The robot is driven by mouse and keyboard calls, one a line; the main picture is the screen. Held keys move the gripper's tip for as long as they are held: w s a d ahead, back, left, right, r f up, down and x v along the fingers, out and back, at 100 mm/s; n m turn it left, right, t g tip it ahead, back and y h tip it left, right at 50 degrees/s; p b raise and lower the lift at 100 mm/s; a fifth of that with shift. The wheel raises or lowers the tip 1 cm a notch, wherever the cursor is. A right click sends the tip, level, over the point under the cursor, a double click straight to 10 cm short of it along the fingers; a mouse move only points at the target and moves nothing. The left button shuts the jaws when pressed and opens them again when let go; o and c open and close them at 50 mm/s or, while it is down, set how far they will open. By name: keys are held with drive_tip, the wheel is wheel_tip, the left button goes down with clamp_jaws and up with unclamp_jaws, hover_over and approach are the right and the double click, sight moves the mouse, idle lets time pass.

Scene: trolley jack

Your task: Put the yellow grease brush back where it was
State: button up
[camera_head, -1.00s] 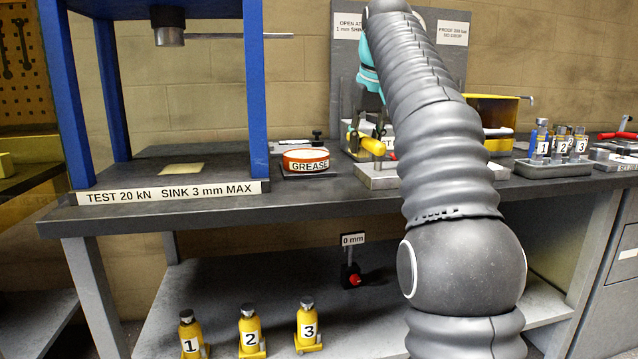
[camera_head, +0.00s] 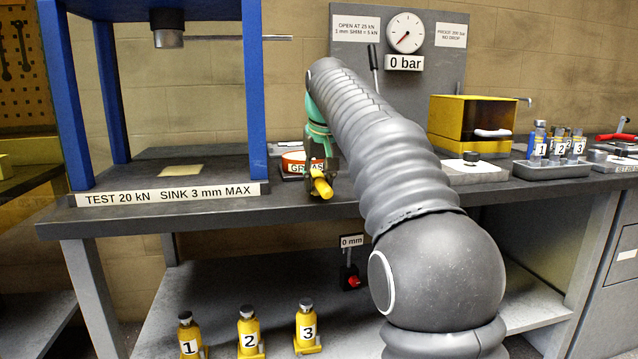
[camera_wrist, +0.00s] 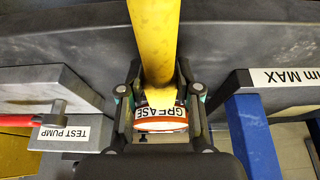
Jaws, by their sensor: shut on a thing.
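The yellow grease brush (camera_head: 321,184) is held in my gripper (camera_head: 318,168), in front of the grease tin at the bench's front edge. In the wrist view the brush (camera_wrist: 156,45) runs up the picture from between the fingers of my gripper (camera_wrist: 160,100), which is shut on it. The round orange grease tin (camera_head: 293,160) stands on the bench, partly hidden by my gripper. In the wrist view the tin's GREASE label (camera_wrist: 162,127) shows beyond the brush. The brush's far end is hard to make out there.
The blue press frame (camera_head: 255,90) with its TEST 20 kN sign stands left of the tin. A gauge board (camera_head: 350,55) reading 0 bar is behind. Numbered yellow jacks (camera_head: 250,332) stand on the lower shelf.

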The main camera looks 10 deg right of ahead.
drive_tip(key=shift+f, duration=0.3)
drive_tip(key=o, duration=1)
drive_tip(key=shift+f, duration=0.1)
drive_tip(key=v, duration=1.1)
drive_tip(key=shift+r, duration=0.3)
drive_tip(key=shift+s+r, duration=0.15)
drive_tip(key=shift+r, duration=0.15)
drive_tip(key=shift+s, duration=0.1)
